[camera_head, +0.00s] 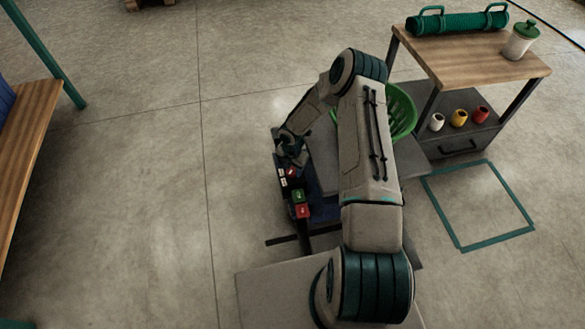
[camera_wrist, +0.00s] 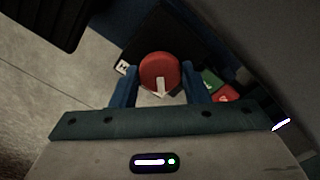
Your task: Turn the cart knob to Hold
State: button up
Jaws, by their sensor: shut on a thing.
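The cart knob (camera_wrist: 160,70) is a round red disc with a white pointer mark that points down toward my gripper's palm in the wrist view. My gripper (camera_wrist: 161,88) has its two blue fingers on either side of the knob and is shut on it. In the head view my gripper (camera_head: 292,150) is at the left end of the cart (camera_head: 323,170), over its dark control panel, and the knob is mostly hidden there. A small white label (camera_wrist: 123,67) sits left of the knob; I cannot read it.
A green button (camera_head: 299,196) and a red button (camera_head: 302,211) are on the panel near the knob. A green basket (camera_head: 402,110) is on the cart behind my arm. A wooden-topped table (camera_head: 470,62) with cups below stands at right.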

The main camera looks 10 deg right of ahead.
aim_at(292, 170)
jog(key=shift+m, duration=0.4)
jog(key=m, duration=0.3)
jog(key=shift+m+b, duration=0.3)
jog(key=shift+m, duration=0.1)
jog(key=m, duration=0.4)
jog(key=shift+a+m+b, duration=0.1)
jog(key=shift+m+b, duration=0.2)
jog(key=m, duration=0.4)
jog(key=shift+m+b, duration=0.45)
jog(key=shift+m, duration=1.75)
jog(key=o, duration=1)
jog(key=shift+r, duration=0.1)
notch_tip(292, 170, up, 14)
jog(key=p, duration=0.4)
jog(key=shift+f, duration=0.2)
